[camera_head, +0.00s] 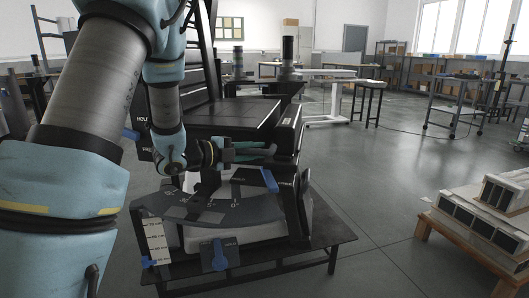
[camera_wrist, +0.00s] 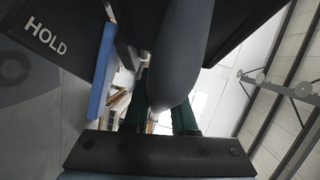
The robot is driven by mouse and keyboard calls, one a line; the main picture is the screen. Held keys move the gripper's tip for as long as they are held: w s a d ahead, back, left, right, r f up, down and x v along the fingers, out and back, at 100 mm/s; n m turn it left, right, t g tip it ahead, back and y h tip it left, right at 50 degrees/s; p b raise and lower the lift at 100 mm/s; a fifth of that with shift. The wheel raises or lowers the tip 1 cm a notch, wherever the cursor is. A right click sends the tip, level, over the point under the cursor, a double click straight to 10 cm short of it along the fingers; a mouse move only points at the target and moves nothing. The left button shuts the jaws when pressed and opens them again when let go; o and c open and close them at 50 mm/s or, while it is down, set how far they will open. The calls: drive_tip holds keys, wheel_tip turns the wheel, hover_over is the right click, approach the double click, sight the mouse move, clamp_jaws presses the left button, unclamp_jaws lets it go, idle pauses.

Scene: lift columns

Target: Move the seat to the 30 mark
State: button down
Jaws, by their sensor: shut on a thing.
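My gripper (camera_head: 262,151), with green fingers, reaches in above the dark machine from the left. In the wrist view the fingers (camera_wrist: 164,118) are shut on a dark rounded bar (camera_wrist: 181,55). A white upright scale (camera_head: 156,243) stands at the machine's front left, with a blue pointer (camera_head: 148,262) near its foot; its numbers are too small to read surely. A curved grey plate (camera_head: 215,211) with pale marks lies below the gripper. A blue lever (camera_head: 269,180) stands at the plate's right end. I cannot tell which part is the seat.
A panel lettered HOLD (camera_wrist: 46,38) and a blue strip (camera_wrist: 101,72) lie close to the fingers. A wooden pallet with boxes (camera_head: 490,215) stands at right. The floor between is clear.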

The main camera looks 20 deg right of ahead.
drive_tip(key=shift+a+g, duration=0.4)
drive_tip(key=shift+a, duration=0.35)
drive_tip(key=c, duration=1)
unclamp_jaws()
drive_tip(key=s+a+r, duration=0.1)
drive_tip(key=a, duration=0.9)
drive_tip(key=shift+s+a+r, duration=0.15)
drive_tip(key=shift+a+r, duration=0.1)
